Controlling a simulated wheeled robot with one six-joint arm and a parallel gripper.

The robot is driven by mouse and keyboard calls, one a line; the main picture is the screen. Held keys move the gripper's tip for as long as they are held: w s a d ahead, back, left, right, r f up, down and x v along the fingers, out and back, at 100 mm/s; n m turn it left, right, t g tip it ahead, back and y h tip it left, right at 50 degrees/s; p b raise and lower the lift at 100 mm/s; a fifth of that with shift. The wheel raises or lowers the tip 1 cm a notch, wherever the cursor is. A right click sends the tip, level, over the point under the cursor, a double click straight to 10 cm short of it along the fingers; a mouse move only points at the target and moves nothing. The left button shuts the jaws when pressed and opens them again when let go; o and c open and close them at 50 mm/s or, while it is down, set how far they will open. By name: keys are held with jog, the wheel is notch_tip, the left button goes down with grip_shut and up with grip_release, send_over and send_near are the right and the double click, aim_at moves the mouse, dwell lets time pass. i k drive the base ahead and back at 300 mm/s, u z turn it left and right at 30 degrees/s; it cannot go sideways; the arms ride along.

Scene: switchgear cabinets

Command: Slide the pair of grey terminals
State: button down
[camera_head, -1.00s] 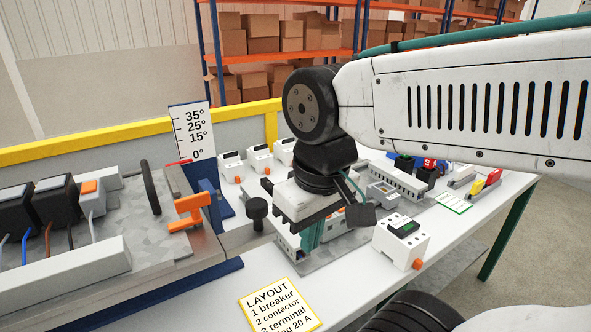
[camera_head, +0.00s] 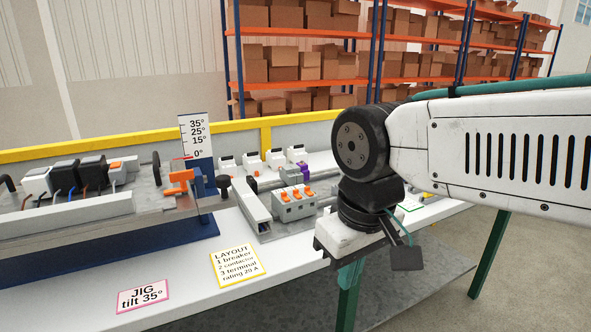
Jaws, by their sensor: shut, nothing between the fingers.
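A mounting plate (camera_head: 270,236) with a slotted grey duct and a rail lies on the table. A grey block with several orange tops (camera_head: 293,204) sits on it. Behind that, small grey pieces (camera_head: 290,177) stand on a rail beside a purple piece (camera_head: 304,170); I cannot tell whether they are the pair of grey terminals. My gripper (camera_head: 350,266) points down at the table's front edge, right of the orange-topped block and apart from it. It is shut and empty. My wrist hides the right part of the plate and table.
A tilting jig (camera_head: 130,215) with an orange handle (camera_head: 180,183) and angle scale (camera_head: 196,136) stands at left. Several white devices (camera_head: 252,162) line the back. A layout card (camera_head: 237,263) and jig card (camera_head: 143,296) lie in front, where the table is otherwise clear.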

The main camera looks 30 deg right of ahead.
aim_at(291, 175)
jog(key=z, duration=0.15)
jog(key=i, duration=1)
